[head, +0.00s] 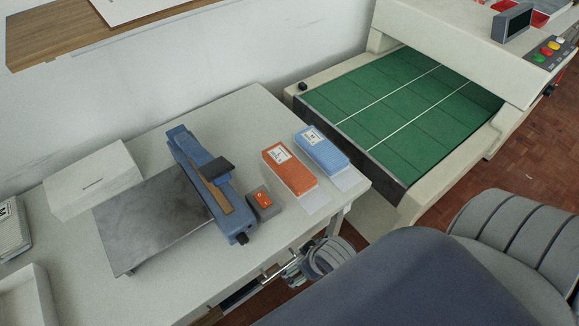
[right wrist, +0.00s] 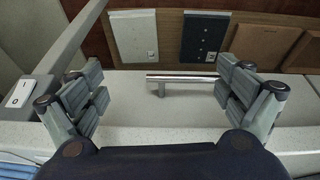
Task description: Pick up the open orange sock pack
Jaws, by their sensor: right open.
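The orange sock pack (head: 290,170) lies on the pale table near its right end, in the head view. It has a white label on top, and a white flap (head: 312,201) extends from its near end. A blue pack (head: 322,149) with a similar flap lies just right of it, apart. My right gripper (head: 303,266) is below the table's front edge, by a drawer handle and apart from the packs. In the right wrist view it (right wrist: 161,88) is open and empty, with the metal handle (right wrist: 182,79) beyond its fingers. The orange pack is not in that view. My left gripper is not in view.
A blue sealer-like device (head: 203,180) and a small grey box with an orange switch (head: 263,201) stand left of the packs. A machine with a green belt (head: 405,100) adjoins the table's right. The wrist view shows a white pack (right wrist: 134,36) and a dark pack (right wrist: 204,37).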

